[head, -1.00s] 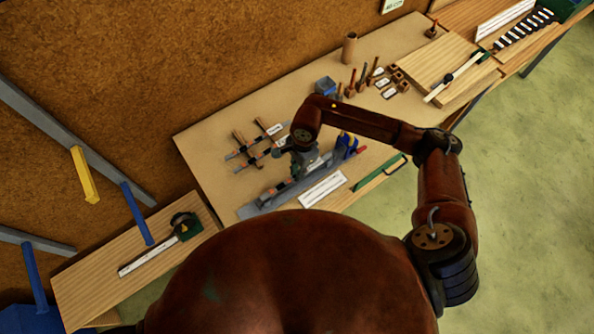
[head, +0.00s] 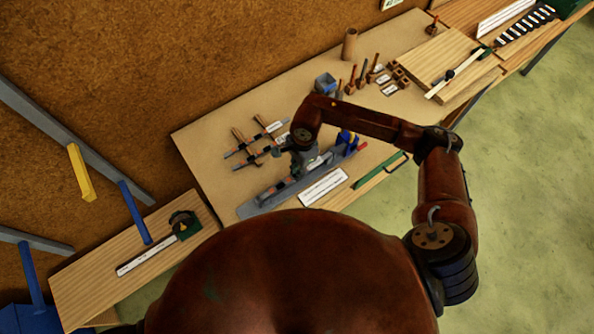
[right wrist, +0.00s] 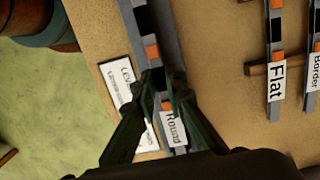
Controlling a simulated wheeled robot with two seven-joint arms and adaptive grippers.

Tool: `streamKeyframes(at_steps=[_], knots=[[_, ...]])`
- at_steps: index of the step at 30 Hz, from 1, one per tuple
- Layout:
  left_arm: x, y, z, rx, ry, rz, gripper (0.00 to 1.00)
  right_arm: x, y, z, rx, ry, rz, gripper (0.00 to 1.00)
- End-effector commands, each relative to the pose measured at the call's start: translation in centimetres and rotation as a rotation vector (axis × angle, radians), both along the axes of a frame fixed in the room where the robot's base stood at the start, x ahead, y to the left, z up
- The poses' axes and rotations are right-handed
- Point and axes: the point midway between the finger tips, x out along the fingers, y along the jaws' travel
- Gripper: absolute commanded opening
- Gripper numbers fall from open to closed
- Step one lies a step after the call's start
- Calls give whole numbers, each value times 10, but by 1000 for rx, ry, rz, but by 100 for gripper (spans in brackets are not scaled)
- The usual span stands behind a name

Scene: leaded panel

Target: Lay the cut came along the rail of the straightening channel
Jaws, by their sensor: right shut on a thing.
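The straightening channel is a long grey bar (head: 250,208) near the front edge of the bench in the head view. My right gripper (head: 304,168) is over its middle, partly hidden by my own wrist. In the right wrist view the right gripper (right wrist: 163,97) is shut on the came (right wrist: 152,52), a grey strip with black and orange bands and a tag reading "Round" (right wrist: 173,129). The came lies lengthwise over the channel, roughly parallel to it; whether it touches the rail I cannot tell. My left gripper is not in view.
Other cames tagged "Flat" (right wrist: 277,80) and "Border" (right wrist: 316,75) rest on wooden bars. A white label card (head: 323,187) lies in front of the channel. A blue part (head: 346,138) stands near the channel's right end. Wooden-handled tools (head: 362,75) stand behind.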

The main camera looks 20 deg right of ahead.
Motion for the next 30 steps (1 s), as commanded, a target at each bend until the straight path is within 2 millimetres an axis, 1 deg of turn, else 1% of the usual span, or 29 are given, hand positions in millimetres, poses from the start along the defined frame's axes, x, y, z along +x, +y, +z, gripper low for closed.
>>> streamKeyframes(at_steps=[4, 5, 12, 14, 23, 26, 29, 30], knots=[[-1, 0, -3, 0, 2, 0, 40, 0, 0, -2, 0, -1, 0, 0], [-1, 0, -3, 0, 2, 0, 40, 0, 0, -2, 0, -1, 0, 12], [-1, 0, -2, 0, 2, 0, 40, 0, 0, -2, 0, 0, 0, 28], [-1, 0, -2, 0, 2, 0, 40, 0, 0, -2, 0, 0, 0, 32], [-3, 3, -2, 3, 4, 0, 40, 0, 0, 0, 0, 0, 0, 32], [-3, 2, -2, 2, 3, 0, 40, 1, -1, 9, 1, -2, 0, 32], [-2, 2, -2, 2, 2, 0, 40, 2, -4, 26, -1, -3, 0, 32], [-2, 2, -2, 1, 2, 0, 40, 3, -4, 34, -1, -4, 0, 32]])
